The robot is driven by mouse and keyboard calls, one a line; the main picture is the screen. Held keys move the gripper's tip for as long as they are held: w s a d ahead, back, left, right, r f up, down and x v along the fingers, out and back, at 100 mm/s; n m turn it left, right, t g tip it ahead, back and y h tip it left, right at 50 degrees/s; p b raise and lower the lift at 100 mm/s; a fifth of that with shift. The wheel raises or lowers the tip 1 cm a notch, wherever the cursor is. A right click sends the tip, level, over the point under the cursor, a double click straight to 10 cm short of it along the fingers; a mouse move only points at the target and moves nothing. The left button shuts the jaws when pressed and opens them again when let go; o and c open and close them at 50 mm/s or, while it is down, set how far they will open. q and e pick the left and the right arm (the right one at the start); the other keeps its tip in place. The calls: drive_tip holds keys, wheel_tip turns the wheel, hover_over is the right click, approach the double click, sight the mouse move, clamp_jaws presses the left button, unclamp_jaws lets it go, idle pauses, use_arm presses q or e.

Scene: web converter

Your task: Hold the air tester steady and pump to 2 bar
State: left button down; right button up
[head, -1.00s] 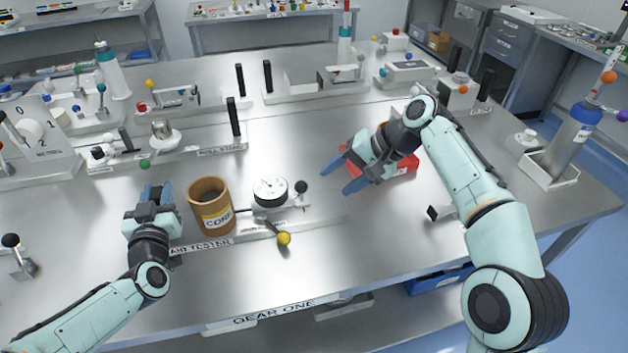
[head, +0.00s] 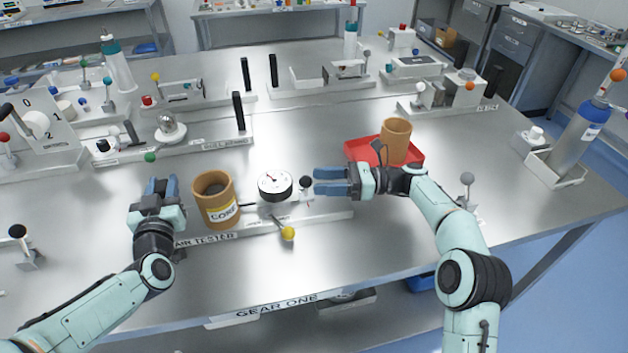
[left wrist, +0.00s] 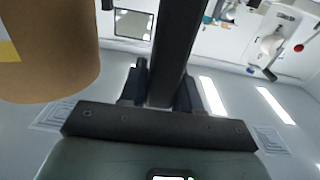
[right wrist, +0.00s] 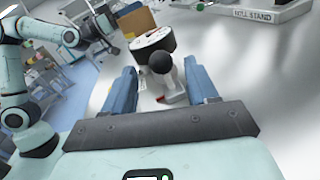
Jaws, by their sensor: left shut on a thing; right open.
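The air tester (head: 335,214) stands near the table's front, with a brown core (head: 213,200), a round white gauge (head: 275,184), a black-knobbed pump handle (head: 306,183) and a yellow-knobbed lever (head: 288,233). The gauge reading is too small to tell. My left gripper (head: 163,187) is at its left end, shut on a black upright bar (left wrist: 178,50), which it mostly hides in the head view. My right gripper (head: 316,182) is open at the right, its fingers pointing at the black knob. In the right wrist view the knob (right wrist: 162,62) shows between the fingertips, apparently untouched.
A red tray (head: 362,150) with another brown core (head: 396,140) stands right of the tester, behind my right arm. The roll stand (head: 200,146) and other fixtures line the back. The front right table is mostly clear.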

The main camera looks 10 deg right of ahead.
sight(311, 180)
drive_tip(key=shift+x, duration=1.4)
clamp_jaws()
drive_tip(key=shift+a, duration=0.1)
drive_tip(key=shift+a, duration=0.15)
unclamp_jaws()
drive_tip(key=v, duration=0.7)
drive_tip(key=shift+s+d, duration=0.15)
drive_tip(key=shift+d, duration=0.15)
